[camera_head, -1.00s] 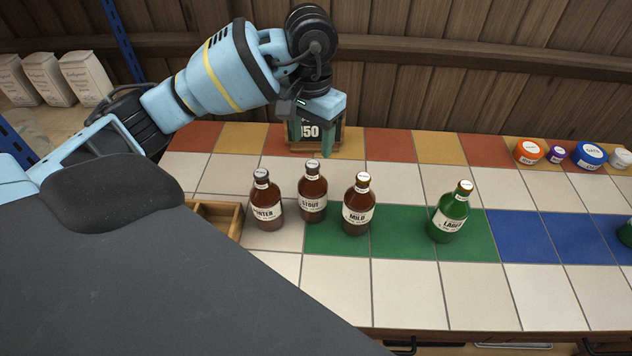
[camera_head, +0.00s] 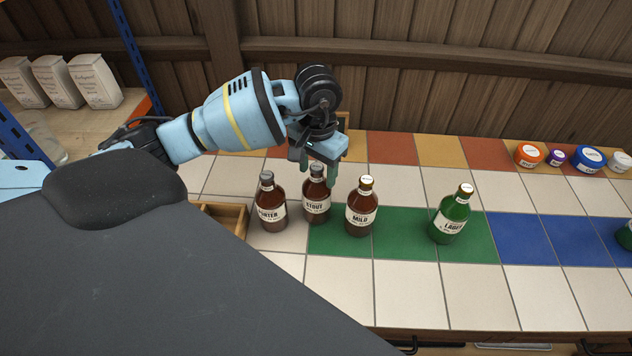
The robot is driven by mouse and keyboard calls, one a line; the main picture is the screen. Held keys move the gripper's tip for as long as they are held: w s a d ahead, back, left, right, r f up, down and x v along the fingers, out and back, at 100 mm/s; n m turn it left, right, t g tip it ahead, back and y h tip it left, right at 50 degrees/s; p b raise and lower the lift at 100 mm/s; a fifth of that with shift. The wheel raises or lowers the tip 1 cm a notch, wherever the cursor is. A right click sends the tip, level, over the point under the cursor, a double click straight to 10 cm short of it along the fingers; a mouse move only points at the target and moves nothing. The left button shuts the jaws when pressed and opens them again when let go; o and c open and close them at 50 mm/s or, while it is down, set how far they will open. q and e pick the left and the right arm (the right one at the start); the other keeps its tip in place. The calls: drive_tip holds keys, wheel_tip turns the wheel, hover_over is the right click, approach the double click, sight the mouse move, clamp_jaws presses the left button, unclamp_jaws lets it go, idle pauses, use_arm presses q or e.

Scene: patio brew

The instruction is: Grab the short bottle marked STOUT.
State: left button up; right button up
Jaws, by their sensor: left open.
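The short brown bottle marked STOUT (camera_head: 316,204) stands upright on the tiled counter, between the brown bottle marked PORTER (camera_head: 270,210) and the brown bottle marked MILD (camera_head: 361,214). My left gripper (camera_head: 319,167) is open, pointing down at the top of the STOUT bottle. Its fingers show just behind and beside the bottle's cap; I cannot tell whether they touch it. My right gripper is not in view.
A green LAGER bottle (camera_head: 451,216) stands further right. A wooden tray (camera_head: 228,217) lies left of the PORTER bottle. Several small jars, one with an orange lid (camera_head: 528,155), line the back right. The counter's front tiles are clear.

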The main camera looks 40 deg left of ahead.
use_arm(q)
clamp_jaws()
idle(0.4)
